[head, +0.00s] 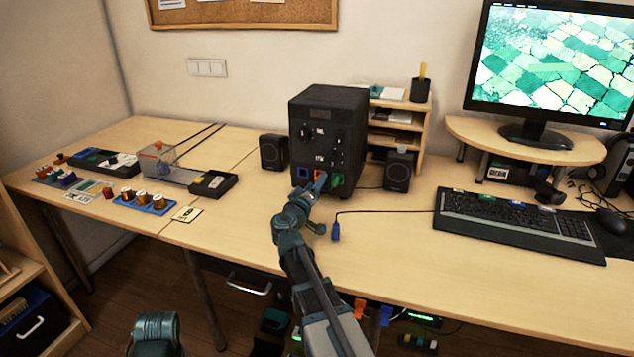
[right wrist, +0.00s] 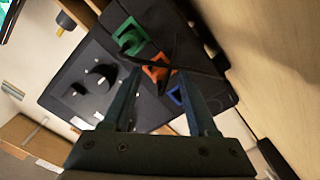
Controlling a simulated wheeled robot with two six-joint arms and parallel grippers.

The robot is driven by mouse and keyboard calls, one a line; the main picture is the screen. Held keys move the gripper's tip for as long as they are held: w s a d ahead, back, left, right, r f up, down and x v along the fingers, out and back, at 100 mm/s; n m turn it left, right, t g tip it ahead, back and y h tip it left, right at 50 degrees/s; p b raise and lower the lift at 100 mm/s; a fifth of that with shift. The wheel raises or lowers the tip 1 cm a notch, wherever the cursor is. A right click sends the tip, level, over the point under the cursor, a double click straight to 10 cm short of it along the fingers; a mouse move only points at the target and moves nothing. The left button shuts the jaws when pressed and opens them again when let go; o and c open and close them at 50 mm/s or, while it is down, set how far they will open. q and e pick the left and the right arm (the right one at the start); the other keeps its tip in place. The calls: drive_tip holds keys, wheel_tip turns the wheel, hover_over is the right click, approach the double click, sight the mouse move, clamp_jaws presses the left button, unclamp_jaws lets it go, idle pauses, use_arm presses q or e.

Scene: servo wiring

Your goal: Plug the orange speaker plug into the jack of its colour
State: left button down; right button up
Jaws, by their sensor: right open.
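The black speaker box (head: 328,115) stands on the desk with a blue jack (head: 302,172), an orange jack (head: 319,174) and a green jack (head: 337,179) low on its front. My right gripper (head: 318,186) is right in front of the orange jack. In the right wrist view, my right gripper (right wrist: 158,80) is open, its fingers framing the orange jack (right wrist: 157,72). A dark cable curves in front of that jack. I cannot tell whether the orange plug sits in it. The green jack (right wrist: 131,40) and blue jack (right wrist: 175,94) are close by.
A blue plug (head: 335,232) lies on the desk on a black cable. Two small speakers (head: 272,152) (head: 398,171) flank the box. The keyboard (head: 515,222) is at right; small parts and trays stand at left. The desk in front of the box is mostly clear.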

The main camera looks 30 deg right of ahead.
drive_tip(key=v, duration=1.2)
drive_tip(key=shift+s, duration=0.1)
